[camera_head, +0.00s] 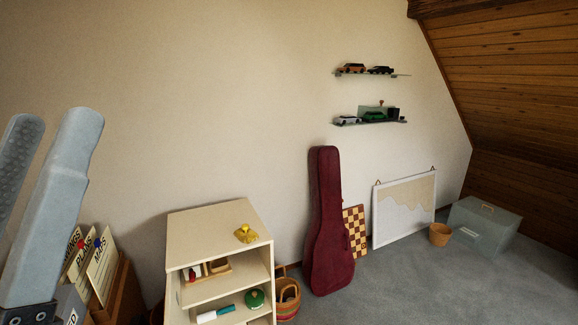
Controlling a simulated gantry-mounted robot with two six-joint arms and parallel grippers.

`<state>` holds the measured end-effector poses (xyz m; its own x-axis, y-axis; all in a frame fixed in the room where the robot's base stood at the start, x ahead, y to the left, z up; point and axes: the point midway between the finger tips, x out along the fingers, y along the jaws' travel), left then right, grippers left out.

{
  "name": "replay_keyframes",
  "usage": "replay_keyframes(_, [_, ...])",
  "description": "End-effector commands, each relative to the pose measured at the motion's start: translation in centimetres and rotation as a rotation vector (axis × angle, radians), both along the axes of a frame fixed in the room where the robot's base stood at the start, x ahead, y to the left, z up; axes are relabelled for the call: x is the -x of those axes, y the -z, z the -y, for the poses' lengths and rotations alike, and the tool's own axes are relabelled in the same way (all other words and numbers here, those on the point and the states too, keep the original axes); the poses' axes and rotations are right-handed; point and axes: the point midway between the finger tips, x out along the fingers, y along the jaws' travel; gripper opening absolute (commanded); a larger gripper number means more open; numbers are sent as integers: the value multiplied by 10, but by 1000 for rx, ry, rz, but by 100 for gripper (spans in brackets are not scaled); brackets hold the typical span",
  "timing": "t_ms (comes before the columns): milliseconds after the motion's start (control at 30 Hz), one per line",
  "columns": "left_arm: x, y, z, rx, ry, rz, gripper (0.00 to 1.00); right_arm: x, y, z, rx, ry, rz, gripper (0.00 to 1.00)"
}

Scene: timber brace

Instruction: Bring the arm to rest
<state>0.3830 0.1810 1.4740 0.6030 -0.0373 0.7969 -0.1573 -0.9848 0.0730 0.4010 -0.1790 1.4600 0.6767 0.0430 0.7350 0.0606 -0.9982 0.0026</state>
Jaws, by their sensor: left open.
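My left gripper (55,122) stands at the left edge of the view, close to the camera. Its two grey fingers point up and are apart, with nothing between them, so it is open. The finger on the left is partly cut off by the picture edge and has a studded inner pad. The rest of the left arm is mostly out of view below. My right gripper and right arm are not in view.
Beside my left gripper is a wooden box (125,288) of labelled cards (98,262). A cream shelf unit (212,222) bears a yellow object (246,233). A red instrument case (327,225) leans on the wall. The floor (400,290) at right is mostly clear.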

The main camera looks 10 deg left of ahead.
Motion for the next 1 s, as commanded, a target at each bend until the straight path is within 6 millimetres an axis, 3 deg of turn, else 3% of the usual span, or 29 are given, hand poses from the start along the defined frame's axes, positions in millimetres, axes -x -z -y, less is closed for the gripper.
replay_keyframes(33, [-19, 16, 3, -75, -69, -103, 71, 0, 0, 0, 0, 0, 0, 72])
replay_keyframes(100, [-17, -29, 2, -91, -93, -90, 71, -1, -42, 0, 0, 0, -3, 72])
replay_keyframes(267, [-18, -90, 2, -88, -93, -91, 71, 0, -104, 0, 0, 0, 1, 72])
replay_keyframes(500, [-18, -204, 1, -87, -94, -92, 71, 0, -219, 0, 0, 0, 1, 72])
replay_keyframes(600, [-18, -244, 1, -87, -94, -92, 71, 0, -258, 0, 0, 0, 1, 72])
replay_keyframes(767, [-19, -275, 1, -87, -94, -92, 71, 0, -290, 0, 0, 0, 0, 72])
replay_keyframes(1000, [-18, -274, 1, -87, -94, -92, 71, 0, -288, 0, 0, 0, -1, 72])
